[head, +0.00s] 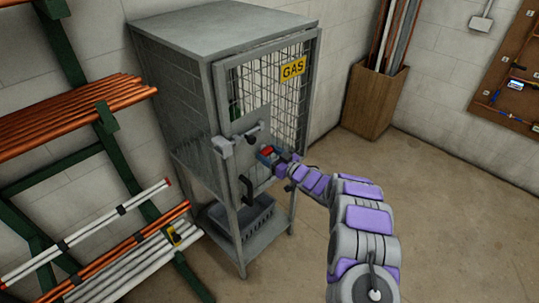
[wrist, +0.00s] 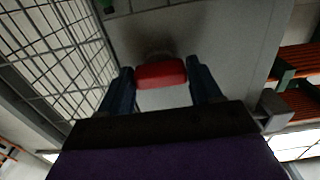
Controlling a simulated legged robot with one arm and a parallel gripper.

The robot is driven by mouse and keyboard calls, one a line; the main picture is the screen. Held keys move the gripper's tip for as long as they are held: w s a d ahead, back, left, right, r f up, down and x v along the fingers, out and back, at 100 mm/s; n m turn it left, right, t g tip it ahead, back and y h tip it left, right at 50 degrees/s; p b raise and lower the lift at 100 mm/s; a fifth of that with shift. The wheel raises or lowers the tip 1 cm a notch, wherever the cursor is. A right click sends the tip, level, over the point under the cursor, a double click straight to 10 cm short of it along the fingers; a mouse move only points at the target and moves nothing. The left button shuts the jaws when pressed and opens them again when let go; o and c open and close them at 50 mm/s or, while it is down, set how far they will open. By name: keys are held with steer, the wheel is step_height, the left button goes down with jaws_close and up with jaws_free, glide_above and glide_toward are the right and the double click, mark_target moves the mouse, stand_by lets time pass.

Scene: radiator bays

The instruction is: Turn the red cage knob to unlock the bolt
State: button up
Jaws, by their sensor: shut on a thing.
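The red knob (wrist: 161,75) sits on the grey plate of the gas cage door, and in the head view a bit of it (head: 267,151) shows at my arm's end. My gripper (wrist: 161,82) is shut on the red knob, with one dark blue finger on each side of it. In the head view my gripper (head: 271,156) reaches the door plate from the right. A grey bolt (head: 240,138) with a dark knob lies across the plate just above and left of my gripper. The grey cage (head: 187,100) has a mesh door that looks closed.
A black door handle (head: 247,191) is below the bolt. A grey crate (head: 264,213) sits under the cage. Pipe racks (head: 105,118) stand at the left. A wooden bin of pipes (head: 373,98) stands at the back right. The floor at the right is clear.

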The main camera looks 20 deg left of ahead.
steer(key=shift+n, duration=0.3)
steer(key=n+b, duration=0.1)
steer(key=n, duration=0.2)
steer(key=shift+d+n, duration=0.1)
steer(key=shift+n, duration=0.2)
steer(key=n+b, duration=0.3)
steer(key=n, duration=0.1)
steer(key=shift+f, duration=0.2)
steer(key=n+b, duration=0.4)
steer(key=shift+f, duration=0.1)
steer(key=shift+s+n+b, duration=0.1)
steer(key=shift+n+b, duration=0.8)
steer(key=shift+c, duration=0.4)
steer(key=shift+n+b, duration=1.25)
steer(key=shift+n, duration=0.65)
steer(key=shift+s, duration=0.1)
steer(key=o, duration=0.9)
steer(key=shift+o, duration=0.8)
steer(key=shift+a, duration=0.3)
